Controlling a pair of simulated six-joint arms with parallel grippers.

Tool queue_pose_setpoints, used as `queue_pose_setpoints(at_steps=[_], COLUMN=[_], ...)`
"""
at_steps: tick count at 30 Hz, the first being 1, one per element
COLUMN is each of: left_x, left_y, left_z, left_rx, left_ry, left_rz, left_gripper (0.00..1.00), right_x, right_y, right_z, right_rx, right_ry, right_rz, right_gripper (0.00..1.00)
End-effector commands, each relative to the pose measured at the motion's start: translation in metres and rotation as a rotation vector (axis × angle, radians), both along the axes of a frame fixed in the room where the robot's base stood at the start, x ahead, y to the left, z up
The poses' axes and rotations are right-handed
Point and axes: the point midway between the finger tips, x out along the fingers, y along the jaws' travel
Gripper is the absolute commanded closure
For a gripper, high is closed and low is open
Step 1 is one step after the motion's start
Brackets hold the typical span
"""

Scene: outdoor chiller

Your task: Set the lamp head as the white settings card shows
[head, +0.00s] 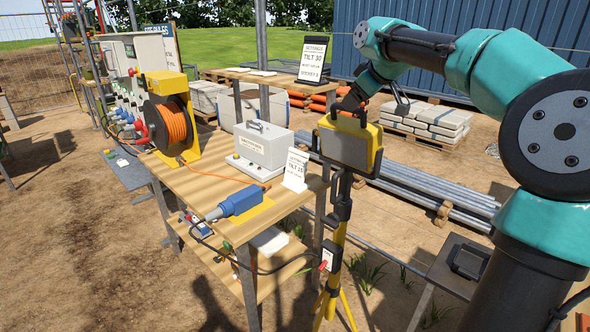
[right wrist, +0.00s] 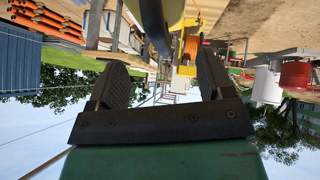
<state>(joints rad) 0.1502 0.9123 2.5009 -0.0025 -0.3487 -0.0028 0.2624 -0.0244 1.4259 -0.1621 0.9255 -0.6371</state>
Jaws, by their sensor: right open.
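The yellow lamp head (head: 348,147) sits on a yellow tripod (head: 335,262) in front of the table's right end, its grey panel facing the head camera. My right gripper (head: 375,100) is just above and behind the lamp head, open. In the right wrist view the open jaws (right wrist: 160,72) have the lamp head's yellow edge (right wrist: 175,12) beyond them; I cannot tell whether they touch. A white settings card (head: 295,170) stands on the table; its small print seems to read "TILT 15". My left gripper is not in view.
The wooden table (head: 205,180) holds an orange cable reel (head: 170,122), a grey box (head: 261,148) and a blue connector (head: 240,202). A black cable runs near the tripod. Steel pipes (head: 430,185) and stacked slabs (head: 425,120) lie behind, on sandy ground.

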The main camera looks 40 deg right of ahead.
Motion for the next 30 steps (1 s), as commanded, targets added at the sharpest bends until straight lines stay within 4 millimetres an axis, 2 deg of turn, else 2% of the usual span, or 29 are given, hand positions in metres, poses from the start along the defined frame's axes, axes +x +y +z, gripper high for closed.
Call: queue_pose_setpoints(at_steps=[9, 23, 30], left_x=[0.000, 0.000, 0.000], left_y=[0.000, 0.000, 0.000], left_z=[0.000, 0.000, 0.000], left_rx=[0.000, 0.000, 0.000], left_ry=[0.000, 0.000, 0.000], left_rz=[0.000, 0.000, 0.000], left_gripper=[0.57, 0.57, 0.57], right_x=[-0.017, -0.021, -0.040], right_y=[0.002, 0.002, 0.004], right_z=[0.019, 0.023, 0.045], right_rx=[-0.001, 0.000, -0.001], right_ry=[-0.001, 0.000, -0.004], right_rz=[0.000, 0.000, 0.000], right_gripper=[0.26, 0.26, 0.26])
